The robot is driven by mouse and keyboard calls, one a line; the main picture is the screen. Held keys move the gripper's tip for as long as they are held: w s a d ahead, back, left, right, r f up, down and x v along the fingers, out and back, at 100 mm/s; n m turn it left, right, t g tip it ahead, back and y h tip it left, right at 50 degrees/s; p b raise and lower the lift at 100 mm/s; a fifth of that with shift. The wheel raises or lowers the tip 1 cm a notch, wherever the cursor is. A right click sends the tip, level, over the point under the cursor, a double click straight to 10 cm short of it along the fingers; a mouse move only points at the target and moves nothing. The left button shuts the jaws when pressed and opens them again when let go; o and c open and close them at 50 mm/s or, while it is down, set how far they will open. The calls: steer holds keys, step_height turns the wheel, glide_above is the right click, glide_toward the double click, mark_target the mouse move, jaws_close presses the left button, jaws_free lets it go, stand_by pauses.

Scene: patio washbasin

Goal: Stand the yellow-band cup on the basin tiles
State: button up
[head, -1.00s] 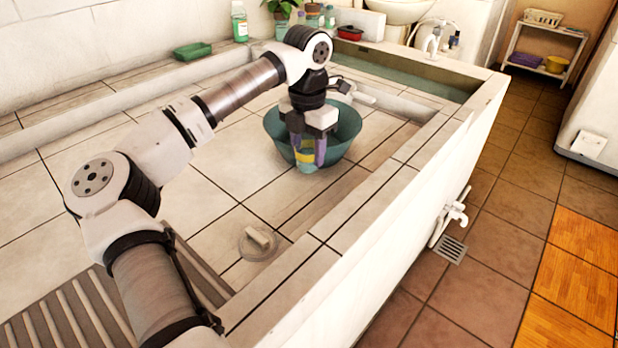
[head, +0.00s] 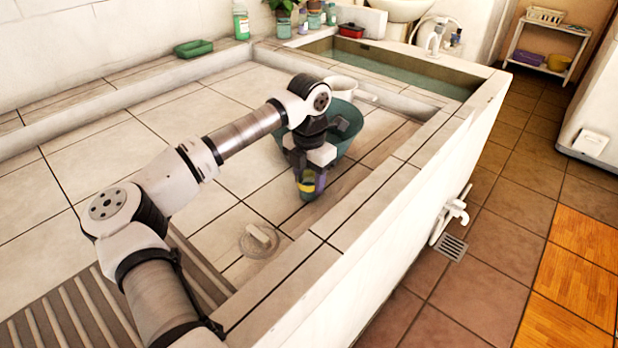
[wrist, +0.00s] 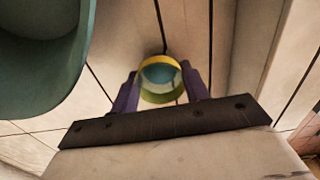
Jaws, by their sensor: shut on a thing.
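The yellow-band cup (head: 306,187) is small and teal with a yellow band. My gripper (head: 312,181) is shut on it, with the purple fingers on either side. The cup is about upright, low over the basin tiles (head: 235,175), in front of the green tub. I cannot tell whether its base touches the tiles. In the wrist view the cup (wrist: 161,72) sits between the fingertips of my gripper (wrist: 160,90), its round opening facing the camera.
The large green tub (head: 347,126) stands just behind my gripper, and at the upper left of the wrist view (wrist: 45,75). A white dipper (head: 342,88) is at the tub. A drain cover (head: 259,241) lies nearer. The basin's raised edge (head: 375,205) runs along the right. Tiles to the left are clear.

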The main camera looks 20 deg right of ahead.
steer(key=o, duration=1)
step_height(320, 180, up, 12)
steer(key=shift+r, duration=0.1)
